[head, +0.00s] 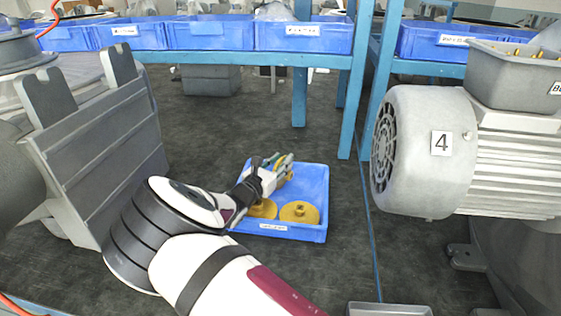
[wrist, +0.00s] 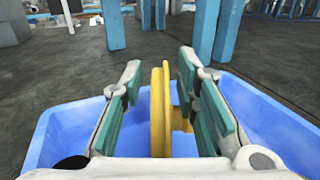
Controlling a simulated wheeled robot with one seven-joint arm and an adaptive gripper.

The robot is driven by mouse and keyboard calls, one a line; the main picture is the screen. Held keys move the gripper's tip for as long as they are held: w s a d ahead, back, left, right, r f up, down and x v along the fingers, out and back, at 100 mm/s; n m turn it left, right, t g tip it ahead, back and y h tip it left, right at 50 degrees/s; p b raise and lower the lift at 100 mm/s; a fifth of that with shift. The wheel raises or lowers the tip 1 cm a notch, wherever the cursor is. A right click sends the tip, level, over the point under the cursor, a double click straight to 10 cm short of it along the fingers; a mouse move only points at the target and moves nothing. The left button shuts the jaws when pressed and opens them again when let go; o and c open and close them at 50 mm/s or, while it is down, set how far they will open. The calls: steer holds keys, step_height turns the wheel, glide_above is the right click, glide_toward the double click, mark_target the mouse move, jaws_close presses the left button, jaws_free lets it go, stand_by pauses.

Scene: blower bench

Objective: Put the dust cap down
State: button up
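The dust cap is a yellow disc with a small hub. In the wrist view this dust cap (wrist: 160,115) stands upright, edge-on, between the two teal-padded fingers of my gripper (wrist: 163,75). Its hub lies against the right finger; a narrow gap shows beside the left finger, and the exact contact is hidden. In the head view my gripper (head: 283,166) is over the back of the blue tray (head: 318,190), with the cap partly hidden by the fingers. Two more yellow caps lie flat in the tray, one on the left (head: 262,209) and one on the right (head: 300,213).
A large motor (head: 420,150) marked 4 stands at the right, with a grey bin (head: 500,80) on top. Blue bins (head: 210,35) line a blue rack (head: 300,95) behind. Dark floor is clear behind the tray.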

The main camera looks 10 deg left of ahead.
steer(key=shift+r, duration=0.25)
steer(key=shift+s+a+r, duration=0.15)
steer(key=shift+s, duration=0.05)
steer(key=p+v, duration=0.1)
steer(key=v, duration=1)
steer(key=shift+s+a, duration=0.1)
steer(key=shift+s, duration=0.15)
